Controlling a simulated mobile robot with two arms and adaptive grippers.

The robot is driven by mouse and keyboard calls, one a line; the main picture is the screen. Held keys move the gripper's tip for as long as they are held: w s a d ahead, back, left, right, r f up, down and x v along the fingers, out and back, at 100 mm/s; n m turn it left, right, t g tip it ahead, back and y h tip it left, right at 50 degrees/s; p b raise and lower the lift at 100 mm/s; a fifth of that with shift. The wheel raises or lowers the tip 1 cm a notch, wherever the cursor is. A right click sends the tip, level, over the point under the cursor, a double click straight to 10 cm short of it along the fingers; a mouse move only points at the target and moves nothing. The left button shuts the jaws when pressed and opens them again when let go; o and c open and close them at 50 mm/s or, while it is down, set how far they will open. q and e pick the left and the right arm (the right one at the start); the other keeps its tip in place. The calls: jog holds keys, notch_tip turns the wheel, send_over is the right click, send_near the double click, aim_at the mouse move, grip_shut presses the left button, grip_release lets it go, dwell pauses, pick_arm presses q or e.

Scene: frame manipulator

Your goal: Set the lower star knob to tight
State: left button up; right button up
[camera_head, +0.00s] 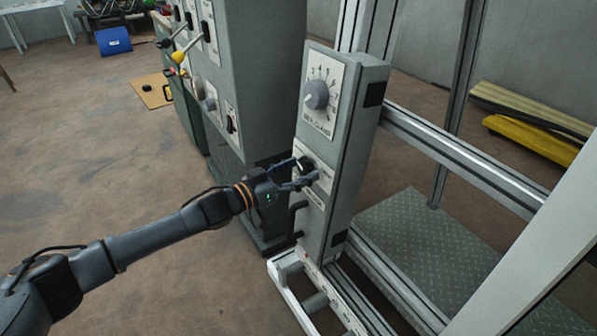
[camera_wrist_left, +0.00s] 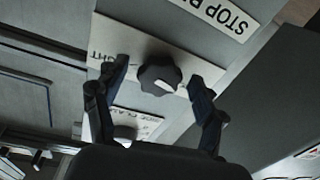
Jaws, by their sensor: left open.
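A black star knob (camera_wrist_left: 160,79) with a pale mark on its face sits on a light plate (camera_wrist_left: 108,38) in the left wrist view. Part of a word ending in "GHT" shows on the plate, left of the knob. In the head view the knob (camera_head: 305,164) is on the upright grey panel (camera_head: 345,150), partly behind my fingers. My left gripper (camera_head: 304,174) is open at the panel. In the wrist view its fingers (camera_wrist_left: 158,85) stand on either side of the knob with visible gaps. My right gripper is not in view.
A numbered dial (camera_head: 317,95) sits higher on the same panel. A black handle (camera_head: 297,219) is below the knob. A grey cabinet with levers (camera_head: 245,75) stands left of the panel. Metal frame rails (camera_head: 455,155) are at the right. The floor at left is mostly clear.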

pick_arm(q)
jog(key=shift+c, duration=0.4)
jog(key=c, duration=1.1)
jog(key=shift+o, duration=0.2)
